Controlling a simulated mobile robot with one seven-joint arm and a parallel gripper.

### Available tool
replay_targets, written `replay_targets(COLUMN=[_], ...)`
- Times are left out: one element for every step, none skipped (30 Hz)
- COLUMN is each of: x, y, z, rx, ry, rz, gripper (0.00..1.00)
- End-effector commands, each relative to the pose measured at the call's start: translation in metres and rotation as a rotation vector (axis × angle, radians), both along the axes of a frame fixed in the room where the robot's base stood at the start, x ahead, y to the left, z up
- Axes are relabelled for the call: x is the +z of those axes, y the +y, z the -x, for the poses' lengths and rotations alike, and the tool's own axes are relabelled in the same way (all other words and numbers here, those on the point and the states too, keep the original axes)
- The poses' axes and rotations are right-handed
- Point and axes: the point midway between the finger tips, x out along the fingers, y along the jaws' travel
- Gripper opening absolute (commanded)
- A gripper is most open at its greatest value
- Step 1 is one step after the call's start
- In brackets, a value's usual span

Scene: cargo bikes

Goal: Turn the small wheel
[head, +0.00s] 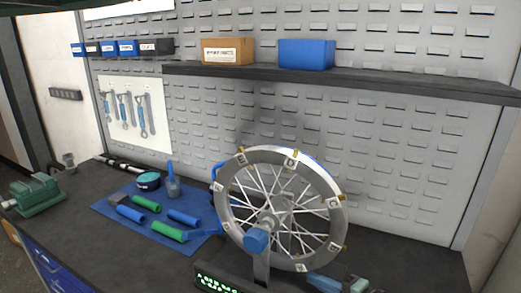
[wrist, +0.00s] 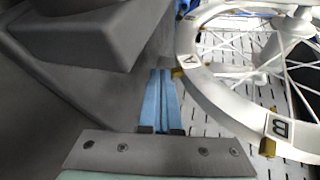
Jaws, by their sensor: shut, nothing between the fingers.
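The small wheel (head: 326,185) stands upright on a dark stand on the workbench in the head view. It has a silver rim with letter tiles and small brass pegs, thin spokes and a blue knob (head: 256,240) in front of its hub. My gripper (wrist: 162,72) shows there as two blue fingers, shut together and empty. The fingertips are left of the rim, with a visible gap in the picture; the depth between them is unclear.
A blue mat (head: 108,207) with blue and green grips lies left of the wheel. A green-lettered display (head: 215,280) sits below it. A green vise (head: 35,195) is at the far left. A dark shelf (head: 400,84) with boxes crosses the pegboard.

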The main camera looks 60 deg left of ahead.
Motion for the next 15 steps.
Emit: replay_targets(x=[-0.006,-0.008,-0.010,-0.011,-0.013,-0.014,-0.015,-0.015,-0.015,-0.015,-0.015,-0.015,-0.015,-0.015,-0.015], y=[0.005,0.007,0.010,0.012,0.014,0.016,0.017,0.018,0.019,0.020,0.020,0.020,0.020,0.020,0.020], z=[0.004,0.005,0.007,0.008,0.010,0.011,0.012,0.012,0.013,0.013,0.013,0.013,0.013,0.013,0.013], rx=[0.002,0.001,0.001,0.001,0.001,0.001,0.001,0.000,-0.001,-0.001,-0.001,-0.001,-0.001,-0.001,-0.001], ry=[0.000,0.000,0.000,0.000,0.000,-0.001,-0.001,-0.001,-0.001,-0.001,-0.001,-0.001,-0.001,-0.001,-0.001], rz=[0.001,0.001,0.001,0.001,0.000,0.000,0.000,-0.001,-0.001,-0.001,-0.001,-0.001,-0.001,-0.001,-0.001], gripper=[0.00,0.00,0.00,0.00,0.00,0.00,0.00,0.00,0.00,0.00,0.00,0.00,0.00,0.00,0.00])
